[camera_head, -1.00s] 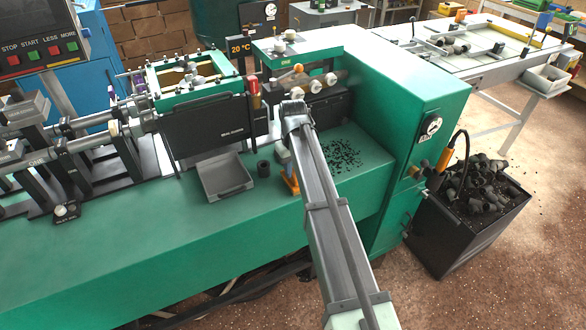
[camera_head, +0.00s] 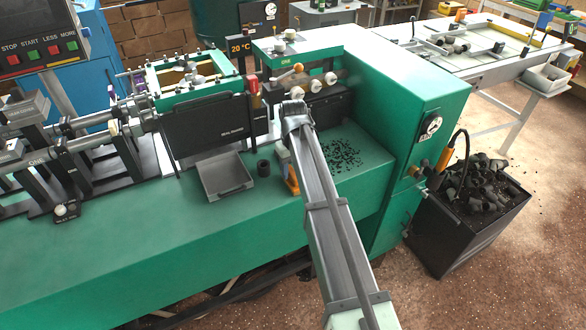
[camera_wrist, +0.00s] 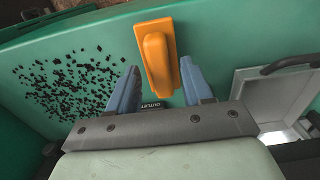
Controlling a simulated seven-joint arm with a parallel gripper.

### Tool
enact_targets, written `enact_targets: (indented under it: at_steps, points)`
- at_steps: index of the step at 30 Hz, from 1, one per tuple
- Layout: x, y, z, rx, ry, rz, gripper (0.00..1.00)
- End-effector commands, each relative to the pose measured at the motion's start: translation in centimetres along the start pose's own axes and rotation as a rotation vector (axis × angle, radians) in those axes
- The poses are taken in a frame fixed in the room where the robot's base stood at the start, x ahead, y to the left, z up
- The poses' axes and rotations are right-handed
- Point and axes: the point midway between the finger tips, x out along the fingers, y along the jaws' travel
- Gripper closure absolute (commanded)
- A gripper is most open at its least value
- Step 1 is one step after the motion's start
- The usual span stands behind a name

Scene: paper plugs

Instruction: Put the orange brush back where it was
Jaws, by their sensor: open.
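The orange brush (camera_wrist: 157,58) lies on the green machine top in the wrist view. In the head view a bit of the brush (camera_head: 292,185) shows beside my forearm. My gripper (camera_wrist: 159,72) is open, with one blue-grey finger on each side of the brush's near end. I cannot tell whether the fingers touch it. In the head view my arm hides most of the gripper and fingers.
Black crumbs (camera_head: 342,154) lie scattered to the right of my arm. A grey tray (camera_head: 226,177) and a small black cup (camera_head: 263,168) stand to the left. The tall green housing (camera_head: 410,110) rises at the right. A bin of dark scraps (camera_head: 470,215) stands on the floor.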

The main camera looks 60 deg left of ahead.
Motion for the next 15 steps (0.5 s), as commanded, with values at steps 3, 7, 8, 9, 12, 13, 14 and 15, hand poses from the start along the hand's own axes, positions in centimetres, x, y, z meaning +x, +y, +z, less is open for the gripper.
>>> enact_targets:
  at_steps: [3,7,8,9,12,13,14,15]
  points:
    - [-1.1,0.0,-0.1,0.000,0.002,0.001,0.50]
    - [-3.1,0.0,-0.1,0.000,0.002,0.001,0.50]
    - [-3.7,0.0,-0.1,0.000,0.002,0.001,0.50]
    - [-4.5,0.0,-0.1,0.000,0.003,0.001,0.50]
    - [-6.4,0.0,-0.1,0.000,0.002,0.001,0.50]
    - [-7.0,0.0,-0.1,0.000,0.003,0.001,0.50]
    - [-7.5,0.0,-0.1,0.000,0.002,0.001,0.50]
    - [-8.2,0.0,-0.1,0.000,0.002,0.000,0.50]
